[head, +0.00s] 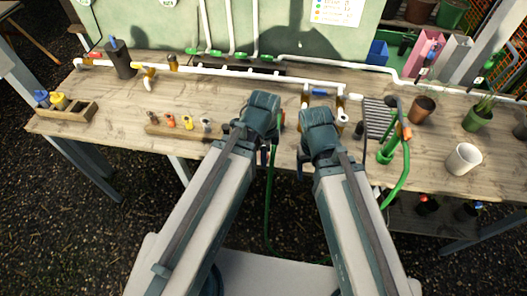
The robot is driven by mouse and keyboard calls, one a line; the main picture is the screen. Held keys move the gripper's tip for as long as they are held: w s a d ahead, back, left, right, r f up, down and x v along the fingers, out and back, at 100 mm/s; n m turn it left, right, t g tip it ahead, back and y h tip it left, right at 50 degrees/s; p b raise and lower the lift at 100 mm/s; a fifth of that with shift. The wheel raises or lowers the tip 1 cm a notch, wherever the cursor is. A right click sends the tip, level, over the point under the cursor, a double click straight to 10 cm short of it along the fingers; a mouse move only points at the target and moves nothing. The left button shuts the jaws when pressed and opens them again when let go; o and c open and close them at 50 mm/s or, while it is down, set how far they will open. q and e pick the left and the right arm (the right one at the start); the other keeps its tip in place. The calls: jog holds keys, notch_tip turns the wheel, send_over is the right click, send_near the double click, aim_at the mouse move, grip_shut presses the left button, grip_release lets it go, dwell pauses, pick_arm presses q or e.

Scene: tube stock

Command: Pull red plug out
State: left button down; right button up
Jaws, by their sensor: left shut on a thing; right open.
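My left gripper (266,146) is over the front edge of the bench, mostly hidden by its own wrist. It is shut on what looks like a green tube (270,190), which hangs below it past the bench edge. My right gripper (303,160) is open, just to the right of it, with its fingers partly hidden by its wrist. A small reddish spot shows close to my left gripper, too small to identify. A red piece (94,55) sits on the white pipe at the far left. A red-orange plug (170,121) stands in the wooden strip (160,131).
The wooden bench (220,95) carries white pipes along its back. A black cylinder (119,60) and a wooden box (68,112) stand left. A black grate (377,118), green hose (405,165), pots (422,108) and white cup (463,159) stand right.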

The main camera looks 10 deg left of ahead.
pick_arm(q)
jog(key=shift+r, duration=0.1)
jog(key=shift+r+p, duration=2.4)
jog(key=shift+p, duration=0.15)
jog(key=shift+f, duration=0.1)
